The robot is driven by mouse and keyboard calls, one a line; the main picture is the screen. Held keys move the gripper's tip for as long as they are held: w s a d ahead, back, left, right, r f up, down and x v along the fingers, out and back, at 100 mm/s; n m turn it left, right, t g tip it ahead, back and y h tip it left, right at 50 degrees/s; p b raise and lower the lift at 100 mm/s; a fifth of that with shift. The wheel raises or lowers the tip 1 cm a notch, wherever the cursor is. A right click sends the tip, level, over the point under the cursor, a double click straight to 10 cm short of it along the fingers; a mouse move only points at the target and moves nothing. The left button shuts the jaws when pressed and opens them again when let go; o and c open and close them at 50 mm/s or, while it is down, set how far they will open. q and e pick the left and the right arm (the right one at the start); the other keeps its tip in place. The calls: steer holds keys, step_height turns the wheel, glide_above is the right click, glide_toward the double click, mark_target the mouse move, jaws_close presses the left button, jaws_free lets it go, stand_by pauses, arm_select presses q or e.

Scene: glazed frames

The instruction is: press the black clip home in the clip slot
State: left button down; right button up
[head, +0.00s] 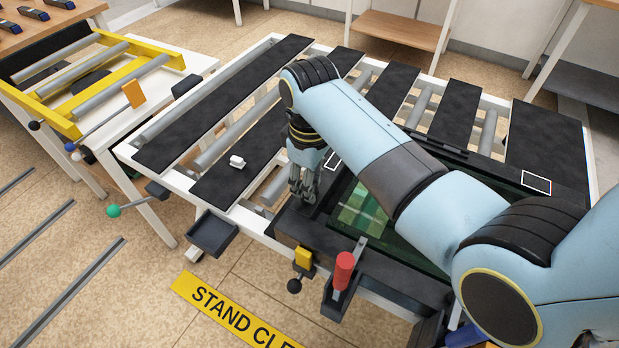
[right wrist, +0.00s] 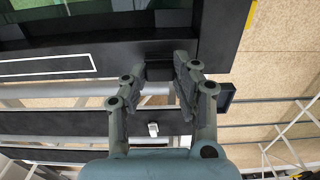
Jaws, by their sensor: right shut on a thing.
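My right gripper (head: 304,190) points down at the left end of the dark frame (head: 400,275), which holds a green glazed pane (head: 362,212). In the right wrist view my right gripper (right wrist: 166,58) is shut on a dark block, which looks like the black clip (right wrist: 160,71), between its fingertips. The clip is dark against the dark frame (right wrist: 100,52), so I cannot tell whether it touches it. The clip slot cannot be made out; the fingers and dark frame hide that area. My left gripper is not in view.
A small white piece (head: 237,161) lies on a black slat left of the gripper. A dark tray (head: 212,234) hangs at the table's front edge. A red-handled lever (head: 344,270) and a yellow block (head: 303,257) stand at the frame's front. A yellow rack (head: 90,75) is far left.

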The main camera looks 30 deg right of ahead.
steer(key=shift+f, duration=0.25)
stand_by(0.5)
steer(key=shift+f+p, duration=0.2)
steer(key=shift+p, duration=0.35)
stand_by(1.8)
steer(key=o, duration=1.1)
steer(key=shift+r, duration=0.1)
step_height(320, 180, up, 12)
steer(key=shift+f, duration=0.1)
